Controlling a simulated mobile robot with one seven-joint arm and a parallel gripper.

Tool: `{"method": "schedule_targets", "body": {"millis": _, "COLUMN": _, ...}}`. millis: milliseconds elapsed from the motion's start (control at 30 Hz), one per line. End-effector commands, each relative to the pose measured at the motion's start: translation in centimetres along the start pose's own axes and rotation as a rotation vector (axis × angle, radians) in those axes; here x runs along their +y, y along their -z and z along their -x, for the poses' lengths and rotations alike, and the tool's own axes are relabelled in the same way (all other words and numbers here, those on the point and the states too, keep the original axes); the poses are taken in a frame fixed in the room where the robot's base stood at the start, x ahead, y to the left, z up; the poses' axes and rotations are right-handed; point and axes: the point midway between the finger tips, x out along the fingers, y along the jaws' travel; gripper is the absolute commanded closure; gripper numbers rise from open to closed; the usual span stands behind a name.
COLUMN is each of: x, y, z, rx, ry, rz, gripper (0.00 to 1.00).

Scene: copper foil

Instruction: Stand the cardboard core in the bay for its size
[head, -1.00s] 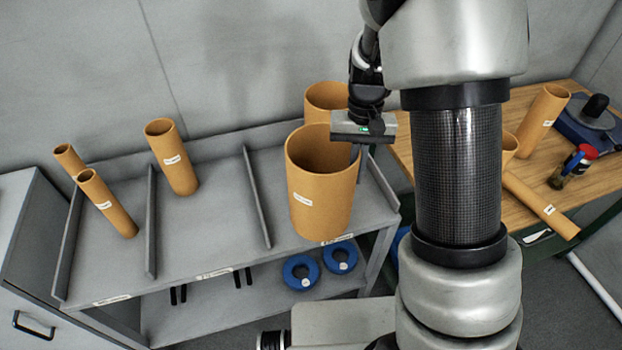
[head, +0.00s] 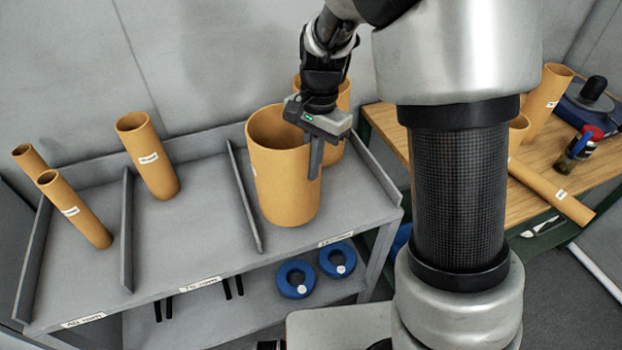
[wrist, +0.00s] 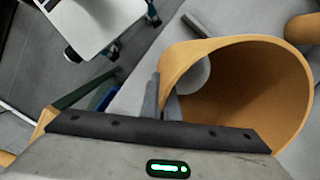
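A wide cardboard core (head: 284,185) is upright in the right-hand bay of the grey rack (head: 215,255), between a divider (head: 243,195) and the right end wall. I cannot tell whether its base touches the shelf. My gripper (head: 316,155) is at its right rim, and one finger shows outside the wall. In the wrist view, the fingers (wrist: 162,103) straddle the rim of the core (wrist: 240,85), closed on its wall. Another wide core (head: 341,125) stands behind it, partly hidden by my gripper.
A medium core (head: 148,157) stands in the middle bay, and two thin cores (head: 75,210) in the left bay. Blue rings (head: 296,279) lie on the lower shelf. A wooden table (head: 390,130) at right holds more cores, one lying down (head: 550,190), and a blue device (head: 590,105).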

Motion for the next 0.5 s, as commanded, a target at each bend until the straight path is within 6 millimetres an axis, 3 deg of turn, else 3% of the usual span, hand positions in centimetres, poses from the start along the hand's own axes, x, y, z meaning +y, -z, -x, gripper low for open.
{"method": "schedule_targets", "body": {"millis": 333, "x": 0.0, "y": 0.5, "z": -3.7, "rx": 0.0, "ry": 0.001, "rz": 0.0, "gripper": 1.0}}
{"method": "schedule_targets", "body": {"millis": 500, "x": -0.1, "y": 0.6, "z": -3.9, "rx": 0.002, "ry": 0.003, "rz": 0.001, "gripper": 1.0}}
